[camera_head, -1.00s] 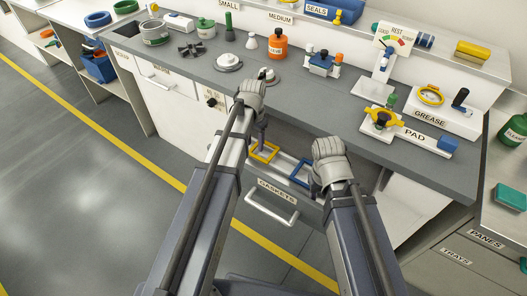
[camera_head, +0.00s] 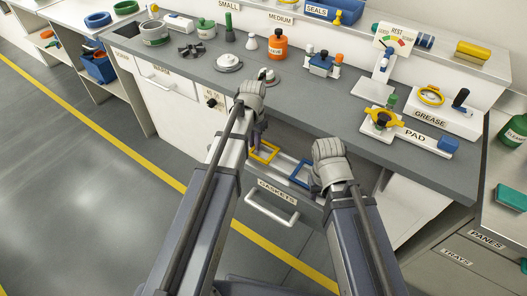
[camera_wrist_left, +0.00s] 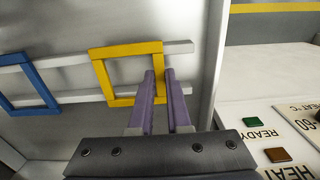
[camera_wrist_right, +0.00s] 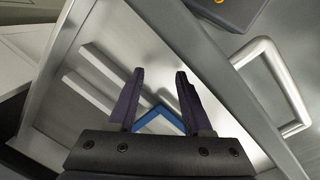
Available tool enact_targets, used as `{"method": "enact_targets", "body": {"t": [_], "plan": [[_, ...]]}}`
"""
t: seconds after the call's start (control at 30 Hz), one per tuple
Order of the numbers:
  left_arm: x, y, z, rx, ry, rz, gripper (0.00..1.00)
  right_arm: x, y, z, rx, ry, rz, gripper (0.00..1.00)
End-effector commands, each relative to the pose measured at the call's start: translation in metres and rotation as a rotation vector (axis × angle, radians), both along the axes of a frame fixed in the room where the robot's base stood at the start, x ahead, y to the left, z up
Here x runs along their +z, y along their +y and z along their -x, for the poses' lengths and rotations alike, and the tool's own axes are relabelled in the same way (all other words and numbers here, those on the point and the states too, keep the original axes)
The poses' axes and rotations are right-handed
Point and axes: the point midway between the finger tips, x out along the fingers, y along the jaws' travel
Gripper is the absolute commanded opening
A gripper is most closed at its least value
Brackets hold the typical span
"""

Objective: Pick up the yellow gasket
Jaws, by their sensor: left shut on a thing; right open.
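The yellow gasket (camera_head: 265,153) is a square frame in the open gaskets drawer, lying across two pale rails. It shows whole in the left wrist view (camera_wrist_left: 102,75). My left gripper (camera_wrist_left: 161,74) is shut on the gasket's right side, with its purple fingers on either side of that bar. The gasket still appears to be at the rails. My right gripper (camera_wrist_right: 159,73) is open over the same drawer, its fingers apart. A blue gasket (camera_wrist_right: 160,120) shows between and beyond those fingers; its lower part is hidden by the gripper.
The open drawer's front carries a bar handle (camera_head: 271,208) and a GASKETS label (camera_head: 277,190). The grey worktop (camera_head: 320,105) overhangs the drawer at the back. It holds a pad fixture (camera_head: 382,120), a grease block (camera_head: 432,118) and an orange bottle (camera_head: 278,44).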

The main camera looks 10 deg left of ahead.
Motion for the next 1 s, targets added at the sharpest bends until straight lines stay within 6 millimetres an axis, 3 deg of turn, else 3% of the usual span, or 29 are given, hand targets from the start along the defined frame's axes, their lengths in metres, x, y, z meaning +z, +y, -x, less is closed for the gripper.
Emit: {"method": "enact_targets", "body": {"t": [0.57, 0.77, 1.0], "plan": [[0.004, 0.000, 0.000, 0.000, 0.000, 0.000, 0.00, 0.004, 0.000, 0.000, 0.000, 0.000, 0.000, 0.50], [0.021, 0.000, 0.000, 0.000, 0.000, 0.000, 0.00, 0.021, 0.000, 0.000, 0.000, 0.000, 0.000, 0.50], [0.057, 0.000, 0.000, 0.000, 0.000, 0.000, 0.00, 0.057, 0.000, 0.000, 0.000, 0.000, 0.000, 0.50]]}}
